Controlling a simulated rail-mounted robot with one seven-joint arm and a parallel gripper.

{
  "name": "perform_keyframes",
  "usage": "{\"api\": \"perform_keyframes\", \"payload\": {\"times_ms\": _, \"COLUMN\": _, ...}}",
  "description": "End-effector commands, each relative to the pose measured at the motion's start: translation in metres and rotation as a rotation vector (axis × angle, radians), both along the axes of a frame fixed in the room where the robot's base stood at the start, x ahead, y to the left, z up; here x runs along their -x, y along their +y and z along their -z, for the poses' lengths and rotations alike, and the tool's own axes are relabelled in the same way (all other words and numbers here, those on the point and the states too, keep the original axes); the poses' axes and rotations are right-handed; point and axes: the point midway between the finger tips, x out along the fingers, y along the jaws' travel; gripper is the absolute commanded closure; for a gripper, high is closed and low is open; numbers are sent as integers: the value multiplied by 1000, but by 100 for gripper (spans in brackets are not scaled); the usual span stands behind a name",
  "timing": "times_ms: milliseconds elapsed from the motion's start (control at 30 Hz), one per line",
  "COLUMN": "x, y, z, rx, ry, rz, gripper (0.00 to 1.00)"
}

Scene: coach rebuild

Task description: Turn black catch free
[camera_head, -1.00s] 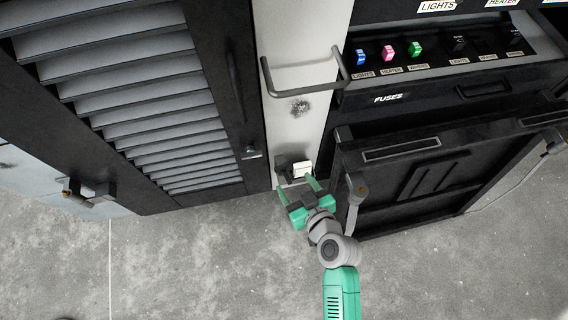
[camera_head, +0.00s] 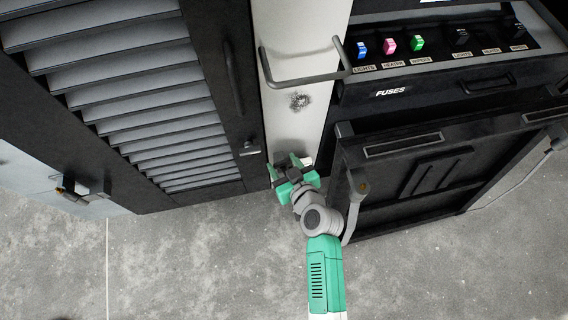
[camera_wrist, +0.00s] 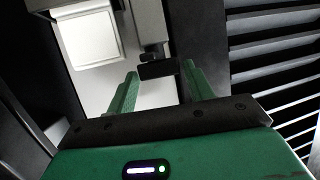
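The black catch, a small dark block (camera_wrist: 158,70), sits low on the pale post and shows between my fingertips in the wrist view. In the head view it is mostly hidden by my gripper (camera_head: 286,164). My green gripper also shows in the wrist view (camera_wrist: 160,72). Its fingers are apart, one on each side of the catch, with the tips close to its ends. I cannot tell whether they touch it.
A white block (camera_wrist: 95,40) is beside the catch, left in the wrist view. The louvred dark door (camera_head: 150,100) with a small latch (camera_head: 249,149) is to the left. A bent grey handle (camera_head: 305,80) juts out above. A black cabinet (camera_head: 425,185) stands right. Floor below is clear.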

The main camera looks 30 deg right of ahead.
Motion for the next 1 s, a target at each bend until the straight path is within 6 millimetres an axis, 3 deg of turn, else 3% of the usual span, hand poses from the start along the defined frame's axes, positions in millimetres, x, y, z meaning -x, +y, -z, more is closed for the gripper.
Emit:
{"api": "perform_keyframes", "payload": {"times_ms": 33, "x": 0, "y": 0, "z": 0, "rx": 0, "ry": 0, "rz": 0, "gripper": 58}}
{"api": "perform_keyframes", "payload": {"times_ms": 133, "x": 0, "y": 0, "z": 0, "rx": 0, "ry": 0, "rz": 0, "gripper": 78}}
{"api": "perform_keyframes", "payload": {"times_ms": 167, "x": 0, "y": 0, "z": 0, "rx": 0, "ry": 0, "rz": 0, "gripper": 79}}
{"api": "perform_keyframes", "payload": {"times_ms": 467, "x": 0, "y": 3, "z": -10, "rx": -2, "ry": 11, "rz": 139, "gripper": 79}}
{"api": "perform_keyframes", "payload": {"times_ms": 1000, "x": 0, "y": 4, "z": 0, "rx": 0, "ry": -1, "rz": 256, "gripper": 79}}
